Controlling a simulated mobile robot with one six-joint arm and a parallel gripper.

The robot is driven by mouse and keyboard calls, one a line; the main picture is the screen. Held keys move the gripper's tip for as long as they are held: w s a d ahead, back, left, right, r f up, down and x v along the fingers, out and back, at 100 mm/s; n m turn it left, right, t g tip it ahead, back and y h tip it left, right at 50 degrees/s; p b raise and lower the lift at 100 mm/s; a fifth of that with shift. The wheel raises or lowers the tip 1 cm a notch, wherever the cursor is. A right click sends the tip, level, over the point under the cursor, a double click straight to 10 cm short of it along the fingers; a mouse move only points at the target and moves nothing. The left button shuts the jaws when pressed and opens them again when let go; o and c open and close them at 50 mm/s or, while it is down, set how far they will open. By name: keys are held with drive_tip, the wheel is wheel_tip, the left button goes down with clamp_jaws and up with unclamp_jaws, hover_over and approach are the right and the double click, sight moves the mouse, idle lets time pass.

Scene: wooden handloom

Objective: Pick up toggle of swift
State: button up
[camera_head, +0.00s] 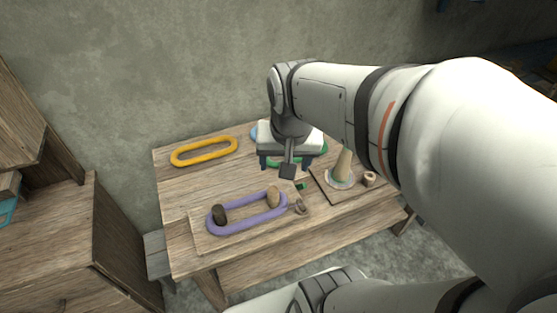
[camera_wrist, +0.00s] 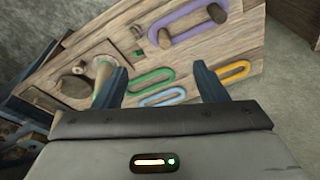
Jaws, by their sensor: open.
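The swift appears to be the low board (camera_head: 205,238) with a purple loop (camera_head: 236,226) of yarn around a dark peg (camera_head: 219,214) and a tan peg (camera_head: 273,196). A small wooden piece (camera_head: 300,206) at the board's right end looks like the toggle. The wrist view shows the purple loop (camera_wrist: 190,32) and a small dark piece (camera_wrist: 137,32), probably the toggle, near the tan peg (camera_wrist: 164,38). My gripper (camera_head: 290,164) is open and empty above the table's back half, apart from the toggle. Its fingers (camera_wrist: 160,78) frame the green loop in the wrist view.
A yellow loop (camera_head: 204,151) lies at the back left. Green (camera_wrist: 150,80) and blue (camera_wrist: 163,97) loops lie under my gripper. A cone-shaped spool (camera_head: 343,168) and a small wooden cup (camera_head: 369,179) stand at right. A wooden cabinet (camera_head: 60,235) stands left of the table.

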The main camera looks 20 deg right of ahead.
drive_tip(key=w+d+f+m+g+b, duration=0.1)
drive_tip(key=w+d+f+m+b, duration=0.25)
drive_tip(key=f, duration=0.45)
drive_tip(key=w+d+f+m+g+b, duration=0.1)
drive_tip(key=w+d+f+m+b, duration=0.1)
drive_tip(key=f+m+b, duration=0.45)
drive_tip(key=m+b, duration=0.3)
drive_tip(key=b, duration=0.1)
approach(302, 204)
drive_tip(key=shift+a+f+g, duration=0.1)
drive_tip(key=shift+f+g, duration=0.15)
drive_tip(key=shift+g, duration=0.05)
drive_tip(key=f, duration=0.8)
drive_tip(key=shift+w+f+b, duration=0.1)
drive_tip(key=shift+w+b, duration=0.1)
drive_tip(key=shift+b, duration=0.2)
drive_tip(key=shift+c, duration=0.4)
drive_tip(key=c, duration=1)
drive_tip(key=shift+o, duration=0.2)
